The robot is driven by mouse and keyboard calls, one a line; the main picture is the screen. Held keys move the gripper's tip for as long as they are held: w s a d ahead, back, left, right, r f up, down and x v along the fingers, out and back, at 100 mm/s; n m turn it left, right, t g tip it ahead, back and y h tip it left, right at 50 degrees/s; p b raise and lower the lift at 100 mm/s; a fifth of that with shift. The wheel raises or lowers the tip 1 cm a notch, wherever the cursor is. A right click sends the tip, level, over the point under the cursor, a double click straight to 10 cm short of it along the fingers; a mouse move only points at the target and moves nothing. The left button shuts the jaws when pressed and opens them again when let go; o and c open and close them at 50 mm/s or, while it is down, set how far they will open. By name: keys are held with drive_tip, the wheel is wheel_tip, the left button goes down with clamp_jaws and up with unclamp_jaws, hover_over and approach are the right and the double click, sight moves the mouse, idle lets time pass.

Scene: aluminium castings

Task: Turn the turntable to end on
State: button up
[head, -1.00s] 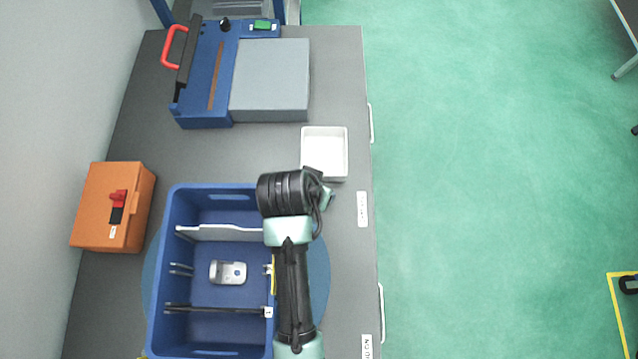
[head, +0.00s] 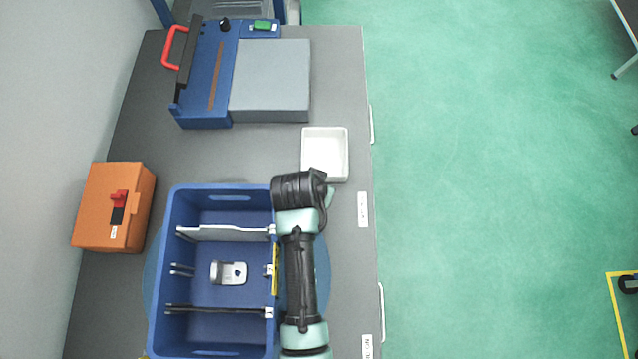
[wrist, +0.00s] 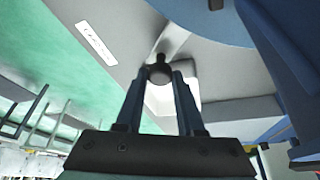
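The turntable (head: 151,285) is a round blue disc on the grey bench. It lies mostly hidden under a blue crate (head: 164,262). In the wrist view its pale blue edge (wrist: 235,25) shows at the top, with a grey bar and a dark round knob (wrist: 160,73) below it. My gripper (wrist: 160,78) has its two fingers apart, with the knob in line between their tips. I cannot tell whether the tips touch it. In the head view my arm covers the crate's right side and hides the fingers and knob.
The crate holds dividers and a small silver casting (head: 229,273). A white tray (head: 345,160) stands just beyond my wrist. An orange box (head: 100,205) is at the left, and a blue machine with a grey plate (head: 270,80) at the back.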

clamp_jaws()
idle(1.0)
